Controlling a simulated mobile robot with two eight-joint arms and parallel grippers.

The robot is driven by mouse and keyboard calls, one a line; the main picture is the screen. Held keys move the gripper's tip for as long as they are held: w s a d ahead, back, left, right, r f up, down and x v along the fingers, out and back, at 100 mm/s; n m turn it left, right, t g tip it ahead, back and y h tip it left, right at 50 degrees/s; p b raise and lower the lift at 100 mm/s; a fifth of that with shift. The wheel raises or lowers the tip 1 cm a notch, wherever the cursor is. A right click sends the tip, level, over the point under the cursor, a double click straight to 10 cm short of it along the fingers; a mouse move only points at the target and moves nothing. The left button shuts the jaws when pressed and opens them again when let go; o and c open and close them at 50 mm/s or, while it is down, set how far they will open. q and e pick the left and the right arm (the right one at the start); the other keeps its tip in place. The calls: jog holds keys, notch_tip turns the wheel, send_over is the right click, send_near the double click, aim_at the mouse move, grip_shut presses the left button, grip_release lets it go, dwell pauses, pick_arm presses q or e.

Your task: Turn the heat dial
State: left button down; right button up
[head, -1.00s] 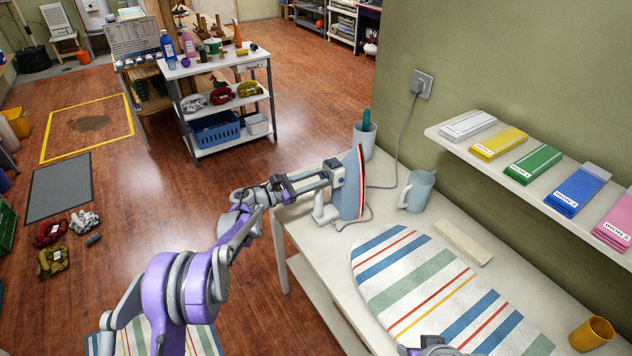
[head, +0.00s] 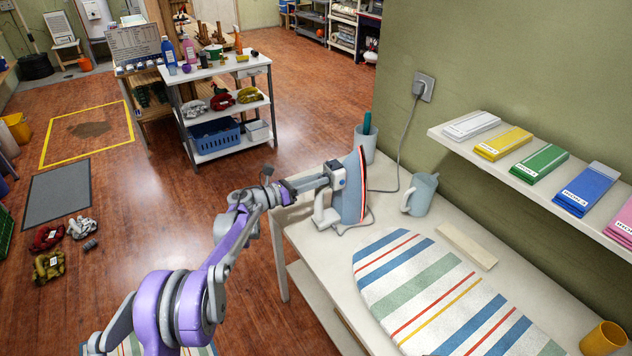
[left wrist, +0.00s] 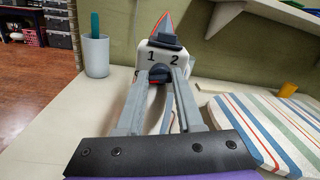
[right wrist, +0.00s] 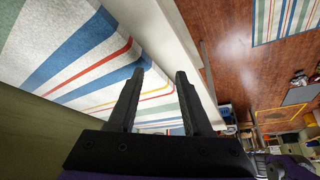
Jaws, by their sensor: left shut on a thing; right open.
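The table (head: 310,238) also holds a cup with a green-handled item (head: 365,142), a pale blue jug (head: 420,194), a wooden strip (head: 466,246) and a yellow cup (head: 603,338). A grey cord runs to the wall socket (head: 424,86). A shelf (head: 480,160) overhangs the right side.

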dwell(0.3)
pick_arm(q)
jog(key=c, duration=0.5)
grip_release()
jog(key=shift+c, duration=0.2)
jog(key=shift+s+a, duration=0.1)
pick_arm(e)
jog(key=shift+s+a, duration=0.1)
jog(key=shift+a, duration=0.1)
